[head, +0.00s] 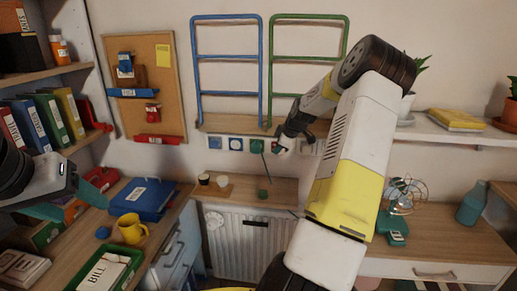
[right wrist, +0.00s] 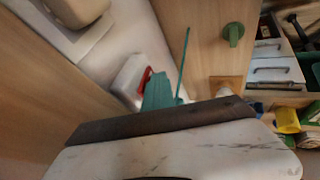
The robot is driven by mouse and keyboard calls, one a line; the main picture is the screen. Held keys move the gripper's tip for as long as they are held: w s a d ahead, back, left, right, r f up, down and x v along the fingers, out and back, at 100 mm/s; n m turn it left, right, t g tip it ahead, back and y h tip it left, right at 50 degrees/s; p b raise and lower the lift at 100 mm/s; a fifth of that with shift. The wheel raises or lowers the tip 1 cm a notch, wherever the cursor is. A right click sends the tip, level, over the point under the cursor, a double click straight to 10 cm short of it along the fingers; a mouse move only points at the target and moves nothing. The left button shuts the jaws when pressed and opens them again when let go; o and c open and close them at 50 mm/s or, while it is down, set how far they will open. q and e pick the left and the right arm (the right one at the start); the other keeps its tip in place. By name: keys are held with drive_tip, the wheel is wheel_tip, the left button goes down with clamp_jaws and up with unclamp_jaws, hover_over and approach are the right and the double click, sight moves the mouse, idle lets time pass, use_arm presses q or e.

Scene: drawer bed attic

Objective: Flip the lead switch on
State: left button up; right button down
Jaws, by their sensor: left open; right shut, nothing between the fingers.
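A row of small switch and socket plates is on the wall below the racks in the head view. A green fitting (head: 257,146) there has a thin green lead hanging down. In the right wrist view a red switch (right wrist: 145,80) sits on a white housing (right wrist: 128,76). My right gripper (right wrist: 160,90) has its teal fingers shut and empty, right beside the red switch; I cannot tell whether they touch. In the head view my right gripper (head: 281,148) is at the wall row, partly hiding it. My left gripper (head: 68,203) is open and empty over the left desk.
The left desk holds a blue case (head: 145,197) and yellow mug (head: 131,229). A fan (head: 405,193) stands on the right desk.

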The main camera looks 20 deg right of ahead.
drive_tip(key=shift+r, duration=0.15)
drive_tip(key=shift+r, duration=0.7)
